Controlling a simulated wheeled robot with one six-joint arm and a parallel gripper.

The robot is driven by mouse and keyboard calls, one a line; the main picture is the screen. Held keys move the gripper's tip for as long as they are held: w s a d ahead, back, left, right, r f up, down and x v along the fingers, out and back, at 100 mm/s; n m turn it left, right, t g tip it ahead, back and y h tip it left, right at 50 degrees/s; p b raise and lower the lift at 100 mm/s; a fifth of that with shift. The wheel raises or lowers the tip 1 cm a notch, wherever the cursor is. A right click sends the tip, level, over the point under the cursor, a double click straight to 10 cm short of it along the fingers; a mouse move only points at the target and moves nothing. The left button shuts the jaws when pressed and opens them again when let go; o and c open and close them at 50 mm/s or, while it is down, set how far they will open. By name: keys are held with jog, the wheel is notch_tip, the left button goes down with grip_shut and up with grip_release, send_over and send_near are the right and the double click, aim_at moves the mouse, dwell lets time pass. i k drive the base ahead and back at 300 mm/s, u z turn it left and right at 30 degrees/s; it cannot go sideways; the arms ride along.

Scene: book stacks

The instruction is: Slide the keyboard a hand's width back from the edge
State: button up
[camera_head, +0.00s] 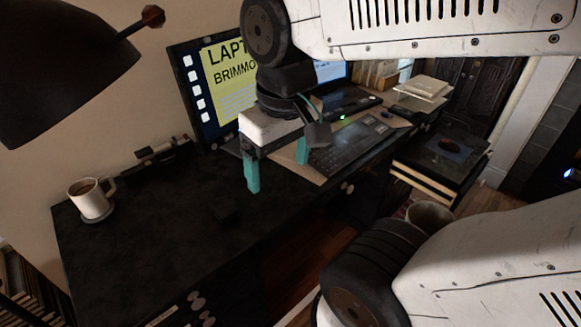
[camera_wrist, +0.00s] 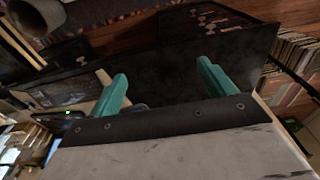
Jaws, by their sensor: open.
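The dark keyboard (camera_head: 350,146) lies on a pale wooden surface (camera_head: 308,172), right of the black desk top, its near side close to the front edge. My gripper (camera_head: 277,170) is open, with two teal fingers apart and nothing between them. It hangs over the desk, left of the keyboard; the right finger shows beside the keyboard's left end, and I cannot tell whether they touch. In the wrist view my gripper (camera_wrist: 160,78) is open above the dark desk top. A dark flat device, probably the keyboard (camera_wrist: 62,94), lies left of the fingers there.
A monitor (camera_head: 212,85) with a yellow note stands behind my gripper. A mug (camera_head: 92,202) stands at the desk's left. A black lamp (camera_head: 62,65) hangs at upper left. A stack of books (camera_head: 422,90) lies beyond the keyboard. The black desk top (camera_head: 165,225) is mostly clear.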

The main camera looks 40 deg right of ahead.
aim_at(351, 142)
jog(key=z, duration=1.35)
